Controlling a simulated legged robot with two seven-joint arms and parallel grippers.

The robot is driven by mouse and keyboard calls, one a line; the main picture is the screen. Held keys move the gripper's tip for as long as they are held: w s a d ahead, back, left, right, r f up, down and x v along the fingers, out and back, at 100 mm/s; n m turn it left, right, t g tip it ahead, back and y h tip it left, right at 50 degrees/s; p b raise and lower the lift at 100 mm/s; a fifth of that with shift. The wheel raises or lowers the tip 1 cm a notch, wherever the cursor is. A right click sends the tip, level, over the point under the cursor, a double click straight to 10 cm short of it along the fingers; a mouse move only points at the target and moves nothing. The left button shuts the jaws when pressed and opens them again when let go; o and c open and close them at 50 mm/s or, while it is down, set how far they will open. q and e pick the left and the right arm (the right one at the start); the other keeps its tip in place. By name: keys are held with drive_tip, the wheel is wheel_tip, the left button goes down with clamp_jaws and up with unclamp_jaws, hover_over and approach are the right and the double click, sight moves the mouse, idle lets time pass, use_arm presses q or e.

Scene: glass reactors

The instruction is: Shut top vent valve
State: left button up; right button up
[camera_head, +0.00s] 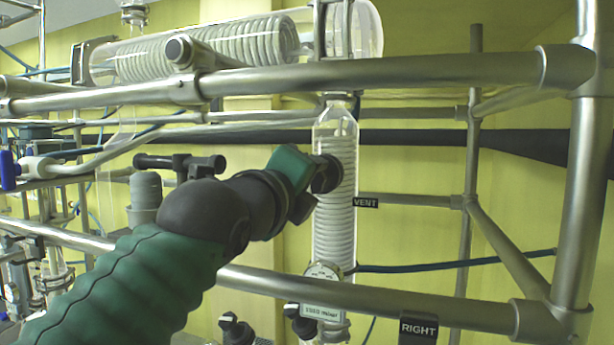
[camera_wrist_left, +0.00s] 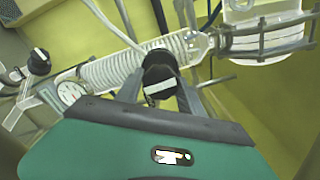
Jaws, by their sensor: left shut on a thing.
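The vent valve has a round black knob (camera_head: 326,174) on the upright glass coil condenser (camera_head: 336,225), left of and a little above the VENT label (camera_head: 366,202). In the left wrist view the knob (camera_wrist_left: 160,75) carries a white bar that lies nearly crosswise, slightly tilted. My left gripper (camera_head: 310,190) reaches in from the left, its dark fingers (camera_wrist_left: 160,96) on either side of the knob and shut on it. The head view hides part of the knob behind the gripper. My right gripper is not in view.
Steel frame tubes (camera_head: 400,75) run above, below and right of the condenser. A horizontal glass coil (camera_head: 230,45) lies above. A round gauge (camera_head: 322,271) and other black knobs (camera_head: 236,328) sit lower. A RIGHT label (camera_head: 418,328) hangs on the lower tube.

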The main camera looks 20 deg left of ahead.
use_arm(q)
drive_tip(key=m, duration=0.2)
drive_tip(key=m+p, duration=0.1)
drive_tip(key=shift+w+f+m+p, duration=0.1)
drive_tip(key=shift+f+m+p, duration=0.1)
drive_tip(key=shift+m+p, duration=0.15)
drive_tip(key=m+p, duration=0.1)
drive_tip(key=m, duration=0.2)
drive_tip(key=shift+r, duration=0.1)
drive_tip(key=m+p, duration=0.3)
drive_tip(key=shift+m, duration=0.25)
drive_tip(key=m+p, duration=0.3)
drive_tip(key=shift+m, duration=0.3)
drive_tip(key=m+p, duration=0.1)
drive_tip(key=m, duration=0.2)
drive_tip(key=shift+p, duration=0.4)
drive_tip(key=shift+m, duration=1.6)
drive_tip(key=shift+a, duration=0.1)
